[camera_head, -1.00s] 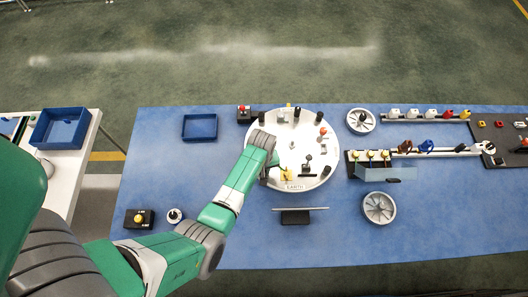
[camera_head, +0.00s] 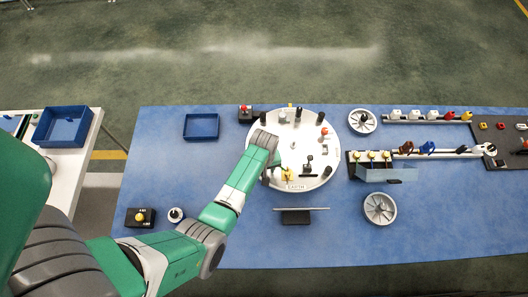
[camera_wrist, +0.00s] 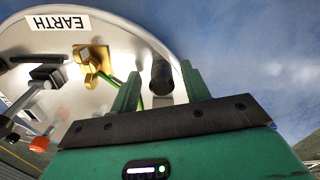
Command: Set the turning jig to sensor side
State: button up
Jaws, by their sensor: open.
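The turning jig is a round white disc (camera_head: 290,130) on the blue table, carrying several small fittings. Its front edge has an EARTH label (camera_head: 296,187), which also shows upside down in the wrist view (camera_wrist: 57,23). My gripper (camera_head: 270,168) is at the disc's left front edge, mostly hidden by my wrist in the head view. In the wrist view my gripper (camera_wrist: 162,88) is open, with a finger on each side of a dark cylindrical post (camera_wrist: 162,72) near the rim. I cannot tell whether they touch. A brass-coloured fitting (camera_wrist: 92,62) is left of the fingers.
A small upright panel on a black foot (camera_head: 298,216) stands in front of the disc. A clear-sided box (camera_head: 385,174) and two round grey wheels (camera_head: 379,208) are to the right. A blue tray (camera_head: 201,127) lies behind left. The table's left middle is clear.

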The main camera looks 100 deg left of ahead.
notch_tip(320, 180, up, 8)
jog(key=shift+f+p, duration=0.15)
jog(key=shift+p, duration=0.25)
dwell(0.3)
